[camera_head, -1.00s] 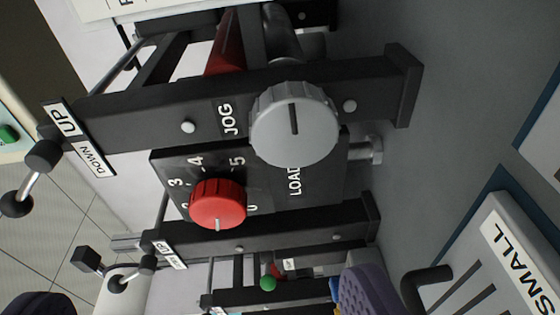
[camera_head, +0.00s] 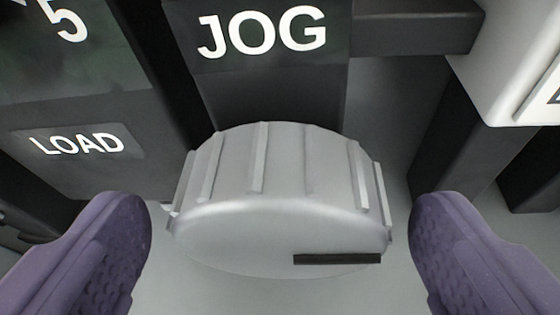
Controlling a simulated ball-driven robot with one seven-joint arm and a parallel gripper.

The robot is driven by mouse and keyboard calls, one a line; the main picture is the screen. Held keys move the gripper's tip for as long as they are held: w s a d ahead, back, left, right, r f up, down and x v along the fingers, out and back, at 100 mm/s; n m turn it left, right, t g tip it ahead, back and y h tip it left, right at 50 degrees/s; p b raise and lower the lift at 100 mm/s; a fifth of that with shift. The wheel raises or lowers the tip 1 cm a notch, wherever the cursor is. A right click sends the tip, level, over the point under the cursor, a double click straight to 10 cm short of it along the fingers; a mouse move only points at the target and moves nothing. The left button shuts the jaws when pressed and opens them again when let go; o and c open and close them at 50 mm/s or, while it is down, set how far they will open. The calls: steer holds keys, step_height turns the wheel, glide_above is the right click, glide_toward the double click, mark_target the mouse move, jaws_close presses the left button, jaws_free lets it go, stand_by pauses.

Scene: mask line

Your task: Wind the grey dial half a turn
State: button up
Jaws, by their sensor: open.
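The grey dial (camera_head: 275,215) is large in the middle of the view, just below the JOG label. It is round with raised ribs around its side. A black pointer line on its face runs level from near the centre to the right edge. My gripper (camera_head: 281,235) is open. Its two purple padded fingers stand on either side of the dial, one at left and one at right. A gap shows between each finger and the dial, so neither appears to touch it.
A dark panel with the LOAD label (camera_head: 80,142) and a number 5 is at the upper left. The JOG plate (camera_head: 262,35) is behind the dial. A dark bar (camera_head: 415,27) and a pale box (camera_head: 505,60) are at the upper right, near the right finger.

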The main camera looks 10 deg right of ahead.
steer(key=shift+w+d+f, duration=0.2)
steer(key=shift+w, duration=0.3)
steer(key=c, duration=1)
steer(key=m+b, duration=0.1)
steer(key=b, duration=0.1)
steer(key=shift+f+y+b, duration=0.25)
steer(key=shift+y+b, duration=0.1)
steer(key=shift+y, duration=0.05)
steer(key=shift+c, duration=0.2)
steer(key=shift+r+m+t, duration=0.2)
steer(key=shift+m+t, duration=0.1)
steer(key=shift+y, duration=0.3)
steer(key=o, duration=1)
steer(key=shift+o, duration=0.2)
